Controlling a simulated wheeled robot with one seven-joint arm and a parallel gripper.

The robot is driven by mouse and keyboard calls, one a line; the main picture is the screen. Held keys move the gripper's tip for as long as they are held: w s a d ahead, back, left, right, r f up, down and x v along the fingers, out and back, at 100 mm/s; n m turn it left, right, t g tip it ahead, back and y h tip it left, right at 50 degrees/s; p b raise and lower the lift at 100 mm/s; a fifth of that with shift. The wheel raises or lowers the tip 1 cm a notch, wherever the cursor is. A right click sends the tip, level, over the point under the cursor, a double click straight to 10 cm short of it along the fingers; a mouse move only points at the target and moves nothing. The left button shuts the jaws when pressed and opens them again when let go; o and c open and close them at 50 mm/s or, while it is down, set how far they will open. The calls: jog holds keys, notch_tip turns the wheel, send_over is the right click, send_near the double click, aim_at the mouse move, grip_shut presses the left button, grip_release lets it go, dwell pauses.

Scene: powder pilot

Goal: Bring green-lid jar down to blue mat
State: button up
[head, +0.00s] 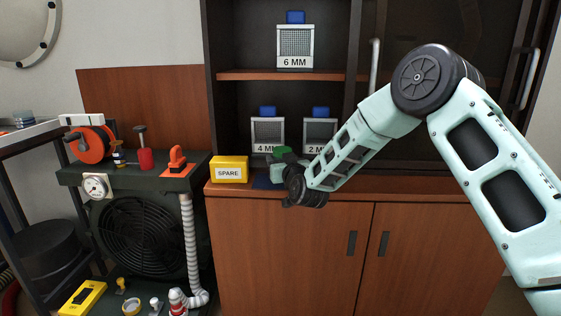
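The green-lid jar shows mainly as its green lid (282,150), just beyond my gripper on the cabinet ledge. Most of its body is hidden behind my gripper and wrist. The blue mat (262,183) lies on the ledge, and only its left part shows beside my wrist. My gripper (279,169) is right at the jar, low over the mat. Its fingers are small and partly hidden, so I cannot tell whether they are closed on the jar. I also cannot tell whether the jar touches the mat.
A yellow SPARE box (229,169) stands left of the mat. Blue-topped containers marked 4 MM (267,132) and 2 MM (319,130) stand behind on the ledge. A 6 MM container (295,45) is on the shelf (250,75) above. A dark machine (140,235) stands at left.

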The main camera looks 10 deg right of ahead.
jog(key=shift+f, duration=0.15)
jog(key=o, duration=1.1)
